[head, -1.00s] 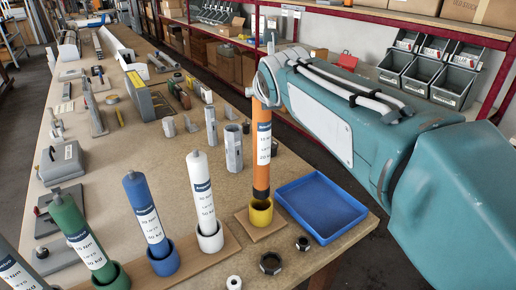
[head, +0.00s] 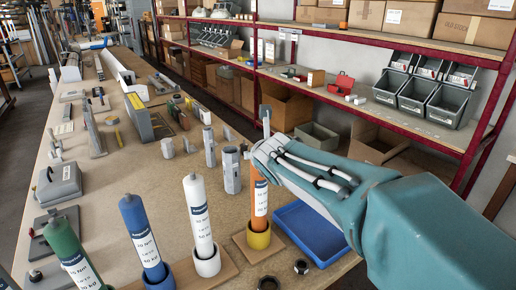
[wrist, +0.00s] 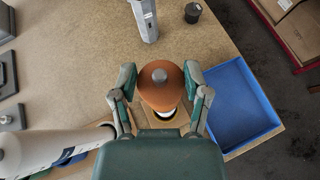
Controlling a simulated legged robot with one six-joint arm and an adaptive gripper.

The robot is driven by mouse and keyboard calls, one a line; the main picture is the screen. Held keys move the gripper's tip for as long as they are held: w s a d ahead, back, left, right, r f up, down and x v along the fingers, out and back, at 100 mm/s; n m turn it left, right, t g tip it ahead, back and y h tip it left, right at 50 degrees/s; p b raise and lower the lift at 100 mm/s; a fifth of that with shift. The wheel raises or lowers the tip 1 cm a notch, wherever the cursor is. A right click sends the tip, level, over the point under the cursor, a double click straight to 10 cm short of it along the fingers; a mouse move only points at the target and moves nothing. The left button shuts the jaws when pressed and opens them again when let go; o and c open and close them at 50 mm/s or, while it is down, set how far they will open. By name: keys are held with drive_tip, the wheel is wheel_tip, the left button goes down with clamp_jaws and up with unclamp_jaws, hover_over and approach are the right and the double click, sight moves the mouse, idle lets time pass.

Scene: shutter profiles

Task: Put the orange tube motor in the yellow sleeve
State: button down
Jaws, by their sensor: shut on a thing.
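The orange tube motor (head: 260,208) stands upright in the head view, with a white label on its side. Its lower end is inside the yellow sleeve (head: 258,240), and its dark bottom end is hidden there. My gripper (wrist: 160,78) is shut on the upper part of the orange tube motor, one finger on each side. In the wrist view I look down on the orange top (wrist: 161,85) with its grey pin. The yellow sleeve is mostly hidden below it in that view.
White (head: 200,220), blue (head: 145,235) and green (head: 72,250) tubes stand in their own sleeves to the left. A blue tray (head: 310,232) lies close on the right, near the table edge. Grey metal profiles (head: 231,170) stand behind. Nuts (head: 301,267) lie in front.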

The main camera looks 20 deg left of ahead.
drive_tip(key=shift+r, duration=0.15)
drive_tip(key=shift+c, duration=0.4)
unclamp_jaws()
drive_tip(key=shift+a+f, duration=0.15)
drive_tip(key=shift+f, duration=0.05)
drive_tip(key=shift+s+r, duration=0.1)
drive_tip(key=v, duration=1.2)
drive_tip(key=s+d+f+m+g+h, duration=0.1)
drive_tip(key=s+d+f+m+h, duration=0.15)
drive_tip(key=d+m, duration=0.7)
drive_tip(key=s+d+f+m+g+h, duration=0.1)
drive_tip(key=s+d+f+m+h, duration=0.15)
drive_tip(key=d+m, duration=0.65)
drive_tip(key=s+d+f+m+g, duration=0.1)
drive_tip(key=s+d+f+m, duration=0.3)
drive_tip(key=m, duration=0.7)
drive_tip(key=s+d+f+m+g, duration=0.2)
drive_tip(key=s+d+f+m, duration=0.3)
drive_tip(key=s+m, duration=0.4)
drive_tip(key=m, duration=0.3)
drive_tip(key=shift+f+h, duration=0.25)
drive_tip(key=shift+h, duration=0.05)
